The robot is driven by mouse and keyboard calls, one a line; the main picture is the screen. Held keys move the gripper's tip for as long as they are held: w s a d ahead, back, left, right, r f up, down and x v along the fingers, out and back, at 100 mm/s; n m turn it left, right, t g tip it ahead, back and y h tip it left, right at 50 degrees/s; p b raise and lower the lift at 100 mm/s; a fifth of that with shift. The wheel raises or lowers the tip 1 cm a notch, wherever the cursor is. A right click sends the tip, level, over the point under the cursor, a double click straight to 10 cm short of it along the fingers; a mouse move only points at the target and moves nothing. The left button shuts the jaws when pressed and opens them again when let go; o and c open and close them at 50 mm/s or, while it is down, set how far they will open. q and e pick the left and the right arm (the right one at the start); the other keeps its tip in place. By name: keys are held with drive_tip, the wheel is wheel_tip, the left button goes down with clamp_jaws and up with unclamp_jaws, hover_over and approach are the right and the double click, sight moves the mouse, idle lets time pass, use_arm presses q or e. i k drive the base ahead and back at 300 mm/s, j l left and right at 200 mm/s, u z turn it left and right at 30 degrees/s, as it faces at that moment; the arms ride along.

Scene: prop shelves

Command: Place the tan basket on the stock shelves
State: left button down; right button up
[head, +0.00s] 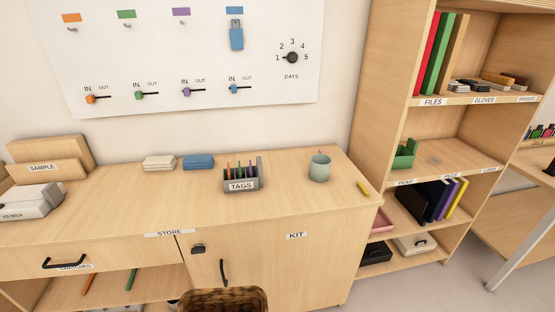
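A brown-tan woven basket (222,301) shows at the bottom edge of the head view, in front of the cabinet; only its rim and part of its inside are in the picture. What holds or supports it is out of view. Neither gripper is in view. A wooden shelf unit (387,90) stands at the right, with labels including FILES and GLOVES on its upper board. I cannot tell from a label whether it is the stock shelves. Its boards hold binders (437,55), a green holder (405,155), dark and coloured books (437,198) and boxes.
A wooden cabinet (290,200) with STORE and KIT labels runs along the wall. On it are a TAGS holder (243,180), a green cup (319,168), erasers (198,161) and a SAMPLE box (45,168). A key board (200,60) hangs above. Floor (420,290) is clear at lower right.

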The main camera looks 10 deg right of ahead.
sight(466, 154)
drive_tip(key=l+z, duration=0.2)
drive_tip(key=z, duration=0.25)
drive_tip(key=i+l+z, duration=0.15)
drive_tip(key=z, duration=0.3)
drive_tip(key=i+l+z, duration=0.15)
drive_tip(key=z, duration=0.3)
drive_tip(key=i+l+z, duration=0.1)
drive_tip(key=z, duration=0.35)
drive_tip(key=i+z, duration=0.5)
drive_tip(key=i, duration=0.9)
